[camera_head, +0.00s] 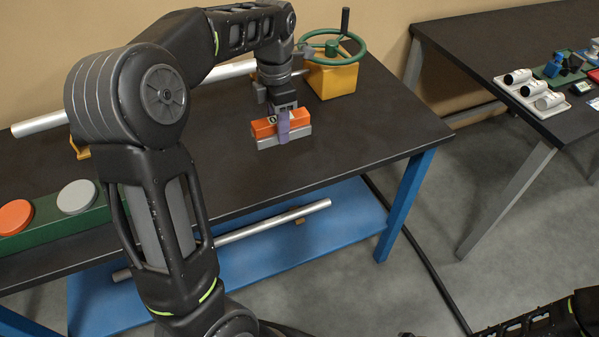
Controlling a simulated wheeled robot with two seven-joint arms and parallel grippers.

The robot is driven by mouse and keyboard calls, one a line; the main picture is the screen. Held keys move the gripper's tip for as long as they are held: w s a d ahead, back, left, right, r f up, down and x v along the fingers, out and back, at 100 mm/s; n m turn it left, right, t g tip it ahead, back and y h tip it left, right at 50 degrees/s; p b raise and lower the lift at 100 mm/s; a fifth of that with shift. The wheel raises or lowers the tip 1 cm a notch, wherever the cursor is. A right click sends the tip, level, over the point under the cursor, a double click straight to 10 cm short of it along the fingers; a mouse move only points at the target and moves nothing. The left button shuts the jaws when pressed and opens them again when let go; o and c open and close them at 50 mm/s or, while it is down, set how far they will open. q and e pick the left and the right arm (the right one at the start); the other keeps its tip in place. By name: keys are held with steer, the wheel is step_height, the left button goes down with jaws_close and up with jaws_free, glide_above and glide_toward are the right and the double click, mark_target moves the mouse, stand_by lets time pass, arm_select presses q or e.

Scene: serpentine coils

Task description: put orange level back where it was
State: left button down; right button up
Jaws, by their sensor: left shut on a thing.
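The orange level (263,128) is a short bar near the right end of the dark workbench top (375,135). It sits on or just over a light grey block (297,134); I cannot tell if the two are touching. My left gripper (284,130) points down over the level from above, with its purple fingers shut on it. The fingers hide the middle of the level. My right gripper is not in view; only part of my right arm shows at the lower right corner.
A yellow box with a green handwheel (332,80) stands just behind the level. A silver pipe (40,124) lies along the back. A green panel with orange and grey discs (78,197) is at the left. A second table (470,60) at the right holds small parts.

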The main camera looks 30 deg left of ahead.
arm_select(q)
steer(key=shift+a, duration=0.1)
glide_above(280, 165)
steer(key=shift+f, duration=3.15)
steer(key=shift+f+p, duration=0.45)
steer(key=shift+f, duration=1.4)
steer(key=shift+f, duration=0.1)
steer(key=c, duration=0.8)
jaws_free()
steer(key=shift+f, duration=0.1)
steer(key=shift+o, duration=0.2)
